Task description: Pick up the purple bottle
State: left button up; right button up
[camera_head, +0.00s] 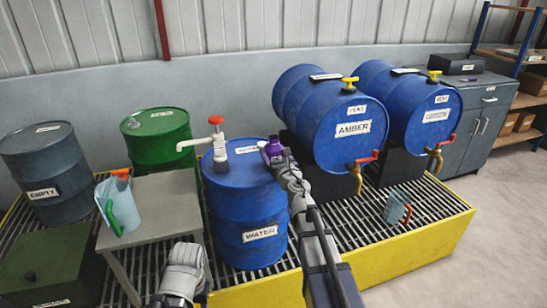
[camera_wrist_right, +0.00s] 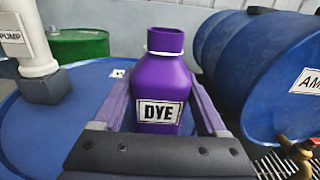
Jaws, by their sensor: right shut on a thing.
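The purple bottle (camera_head: 272,146) has a white label reading DYE and an open-looking neck with a pale ring. In the right wrist view the purple bottle (camera_wrist_right: 165,85) stands upright between the two fingers of my right gripper (camera_wrist_right: 165,105). My right gripper (camera_head: 276,160) is shut on it, at the right rim of the blue WATER drum (camera_head: 245,205). I cannot tell whether the bottle's base touches the drum top, as the gripper hides it. Part of my left arm shows at the bottom of the head view, but its gripper does not.
A white hand pump (camera_head: 217,145) with a red knob rises from the WATER drum, left of the bottle. The AMBER drum (camera_head: 335,145) lies close on the right. A table (camera_head: 155,205) with a jug (camera_head: 120,205) stands at left.

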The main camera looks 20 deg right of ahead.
aim_at(273, 137)
grip_shut()
jog(key=shift+r, duration=0.15)
notch_tip(273, 137, up, 10)
jog(key=p, duration=1)
